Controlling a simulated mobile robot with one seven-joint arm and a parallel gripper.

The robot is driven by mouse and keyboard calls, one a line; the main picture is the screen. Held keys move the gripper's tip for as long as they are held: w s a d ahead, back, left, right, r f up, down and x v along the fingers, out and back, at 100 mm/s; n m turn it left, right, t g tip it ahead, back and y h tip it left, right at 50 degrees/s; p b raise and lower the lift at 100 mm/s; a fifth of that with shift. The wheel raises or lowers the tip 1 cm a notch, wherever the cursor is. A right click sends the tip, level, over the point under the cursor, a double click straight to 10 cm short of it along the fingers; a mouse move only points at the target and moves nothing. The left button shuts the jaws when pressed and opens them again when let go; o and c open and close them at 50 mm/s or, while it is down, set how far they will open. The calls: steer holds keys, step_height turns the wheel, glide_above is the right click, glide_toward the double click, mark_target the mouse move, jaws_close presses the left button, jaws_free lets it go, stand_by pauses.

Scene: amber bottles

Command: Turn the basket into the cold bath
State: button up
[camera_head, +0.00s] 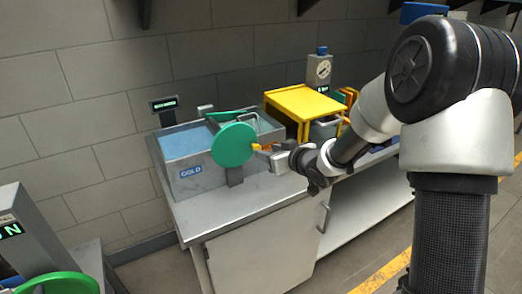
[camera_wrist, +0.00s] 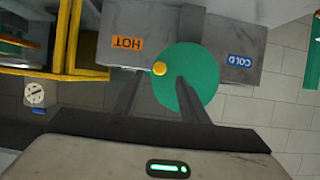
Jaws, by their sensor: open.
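The grey double bath has a blue COLD label on its left part (camera_head: 191,171), which holds pale blue liquid; this part also shows in the wrist view (camera_wrist: 238,61). An orange HOT label marks the other part (camera_wrist: 127,43). A green disc (camera_head: 233,145) with a yellow knob stands upright at the bath's front; in the wrist view the disc (camera_wrist: 205,75) and knob (camera_wrist: 159,68) are clear. My gripper (camera_head: 270,153) is open and empty, its fingers (camera_wrist: 158,85) either side of the knob's line. I cannot make out the basket clearly; a green piece (camera_head: 232,114) lies over the bath.
A yellow stand (camera_head: 303,100) with a grey container under it is right of the bath. A dial instrument (camera_head: 320,68) stands behind. The bench front (camera_head: 225,205) is bare.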

steer(key=x, duration=0.6)
jaws_close()
